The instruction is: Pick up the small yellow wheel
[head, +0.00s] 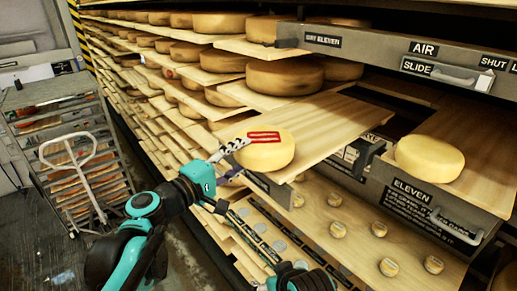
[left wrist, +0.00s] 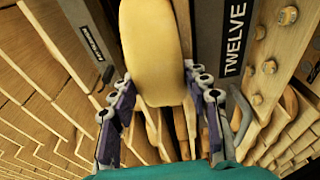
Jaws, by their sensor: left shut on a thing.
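A small yellow wheel (head: 268,155) with a red outlined rectangle on its top is at the outer edge of a wooden board in the middle of the head view. My left gripper (head: 236,147) reaches it from the left and is shut on its near side. In the left wrist view the wheel (left wrist: 152,50) appears edge-on between the two fingers (left wrist: 160,98). Whether its underside touches the board is hard to tell. A second yellow wheel (head: 430,158) sits on a board to the right. My right gripper is not in view.
Shelves of larger brown wheels (head: 285,76) fill the back. A grey shelf front marked ELEVEN (head: 425,207) stands at the right, with several tiny wheels (head: 337,229) on the board below. A tray trolley (head: 75,150) stands at the left on open floor.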

